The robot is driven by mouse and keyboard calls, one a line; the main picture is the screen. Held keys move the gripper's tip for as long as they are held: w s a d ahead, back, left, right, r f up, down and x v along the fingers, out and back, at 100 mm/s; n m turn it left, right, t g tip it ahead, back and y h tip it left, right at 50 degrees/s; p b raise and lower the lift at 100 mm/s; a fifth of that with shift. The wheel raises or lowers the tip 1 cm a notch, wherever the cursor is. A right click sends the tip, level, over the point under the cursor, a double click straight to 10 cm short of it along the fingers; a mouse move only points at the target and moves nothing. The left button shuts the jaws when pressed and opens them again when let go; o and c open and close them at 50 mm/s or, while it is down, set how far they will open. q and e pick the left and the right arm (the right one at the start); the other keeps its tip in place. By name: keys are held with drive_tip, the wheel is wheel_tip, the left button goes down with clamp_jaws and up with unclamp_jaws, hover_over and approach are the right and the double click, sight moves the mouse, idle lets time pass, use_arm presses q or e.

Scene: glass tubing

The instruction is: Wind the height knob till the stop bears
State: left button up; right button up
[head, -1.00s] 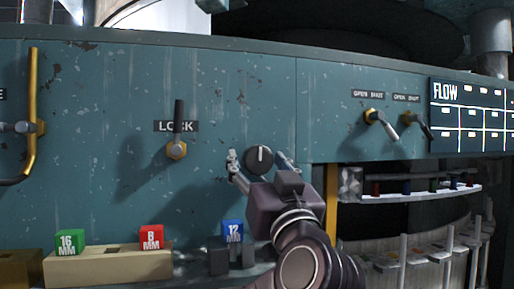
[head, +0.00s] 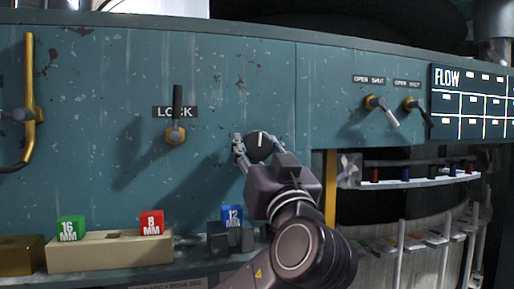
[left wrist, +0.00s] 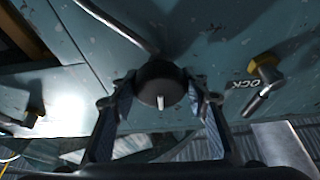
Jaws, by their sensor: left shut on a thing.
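The height knob (head: 260,147) is a round black knob with a white pointer line on the teal panel (head: 220,80). The line points up in the head view. My left gripper (head: 259,153) is shut on the knob, one finger on each side. In the left wrist view the knob (left wrist: 160,82) sits between the two fingers of the gripper (left wrist: 158,98). I cannot make out a label for the knob or the stop. My right gripper is not in view.
A LOCK lever (head: 176,118) is left of the knob. Two small levers (head: 382,109) and a FLOW display (head: 470,105) are to the right. Below, a beige block holder (head: 100,250) carries green and red blocks; a blue 12 MM block (head: 232,216) stands beside it.

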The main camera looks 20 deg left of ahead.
use_arm(q)
drive_tip(key=shift+f+m+t+h+b, duration=0.3)
drive_tip(key=shift+m+h+b, duration=0.2)
drive_tip(key=shift+m+b, duration=0.55)
drive_tip(key=shift+r+m+h+b, duration=0.1)
drive_tip(key=shift+m+h+b, duration=0.4)
drive_tip(key=shift+m, duration=0.55)
drive_tip(key=m+h, duration=0.1)
drive_tip(key=m, duration=0.1)
drive_tip(key=m+h, duration=0.1)
drive_tip(key=m, duration=0.1)
drive_tip(key=shift+r+t, duration=0.15)
drive_tip(key=shift+t, duration=0.25)
drive_tip(key=shift+m+h, duration=0.6)
drive_tip(key=shift+m, duration=0.7)
